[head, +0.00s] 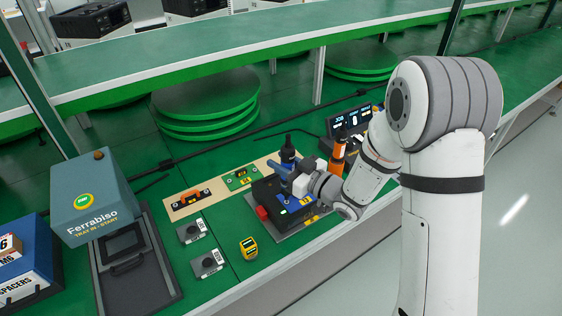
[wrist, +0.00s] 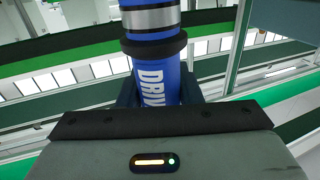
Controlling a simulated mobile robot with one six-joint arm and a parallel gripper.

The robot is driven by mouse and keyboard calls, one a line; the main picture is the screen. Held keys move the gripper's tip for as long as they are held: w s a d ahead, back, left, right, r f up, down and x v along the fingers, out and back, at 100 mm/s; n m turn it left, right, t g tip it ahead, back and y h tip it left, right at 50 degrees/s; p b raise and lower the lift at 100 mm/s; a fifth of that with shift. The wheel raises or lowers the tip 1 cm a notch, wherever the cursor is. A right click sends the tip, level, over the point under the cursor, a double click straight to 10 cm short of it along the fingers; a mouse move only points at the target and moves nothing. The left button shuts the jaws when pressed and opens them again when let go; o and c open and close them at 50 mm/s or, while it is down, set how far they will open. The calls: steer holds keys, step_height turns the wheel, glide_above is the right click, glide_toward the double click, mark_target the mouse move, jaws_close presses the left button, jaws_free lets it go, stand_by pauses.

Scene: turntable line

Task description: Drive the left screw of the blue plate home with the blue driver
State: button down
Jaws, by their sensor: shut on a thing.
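My gripper (head: 287,168) is shut on the blue driver (head: 288,154), which stands upright with its dark top above the jaws. In the wrist view the driver (wrist: 155,73) fills the middle, blue with white lettering, a black collar and a silver band, between my dark fingertips (wrist: 160,95). The blue plate (head: 286,203) lies on a black block just below and in front of my gripper. Small light spots show on the plate, but I cannot tell which is the left screw. The driver's tip is hidden behind my gripper, so contact with a screw cannot be seen.
An orange driver (head: 338,152) stands close right of my gripper, near a black display unit (head: 346,121). A tan board (head: 183,207) with small plates lies left. A yellow box (head: 249,248) and grey blocks (head: 191,231) sit in front.

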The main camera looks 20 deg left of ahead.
mark_target(283, 144)
steer(key=shift+r+p, duration=1.7)
steer(key=shift+r, duration=1.3)
steer(key=shift+f, duration=0.1)
